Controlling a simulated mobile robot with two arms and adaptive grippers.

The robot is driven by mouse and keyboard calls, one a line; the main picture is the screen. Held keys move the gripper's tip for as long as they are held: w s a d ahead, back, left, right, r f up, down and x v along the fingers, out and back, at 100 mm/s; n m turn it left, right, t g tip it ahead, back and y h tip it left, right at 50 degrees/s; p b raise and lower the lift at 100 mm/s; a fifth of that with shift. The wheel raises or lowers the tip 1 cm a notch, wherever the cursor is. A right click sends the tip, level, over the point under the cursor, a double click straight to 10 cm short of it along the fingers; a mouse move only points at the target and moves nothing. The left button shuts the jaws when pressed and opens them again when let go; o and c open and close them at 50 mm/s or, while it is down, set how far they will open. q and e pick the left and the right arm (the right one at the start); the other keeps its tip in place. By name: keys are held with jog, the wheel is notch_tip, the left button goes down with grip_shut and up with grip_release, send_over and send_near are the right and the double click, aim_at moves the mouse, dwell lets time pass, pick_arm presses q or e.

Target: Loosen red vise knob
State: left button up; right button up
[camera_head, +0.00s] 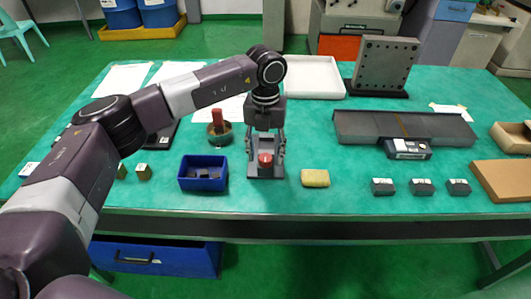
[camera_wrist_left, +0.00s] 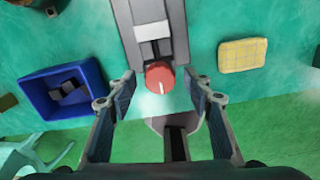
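The red vise knob (camera_head: 265,160) is at the front end of the grey vise (camera_head: 266,142), near the table's front edge. My left gripper (camera_head: 265,157) points down over the vise from above. In the left wrist view the red knob (camera_wrist_left: 160,77) has a white mark and lies between the two spread fingers (camera_wrist_left: 160,90). The fingers are apart from the knob on both sides. A pale block sits in the vise (camera_wrist_left: 150,22). My right gripper is not in view.
A blue bin (camera_head: 203,186) stands left of the vise, and a yellow sponge (camera_head: 315,178) lies to its right. A bowl with a red-handled tool (camera_head: 218,130) is behind the bin. Several small dark blocks (camera_head: 421,187) and a grey rail (camera_head: 405,125) are farther right.

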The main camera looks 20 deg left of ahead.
aim_at(266, 157)
pick_arm(q)
jog(key=shift+r, duration=0.2)
notch_tip(266, 157, up, 12)
jog(key=shift+f, duration=0.2)
dwell(0.6)
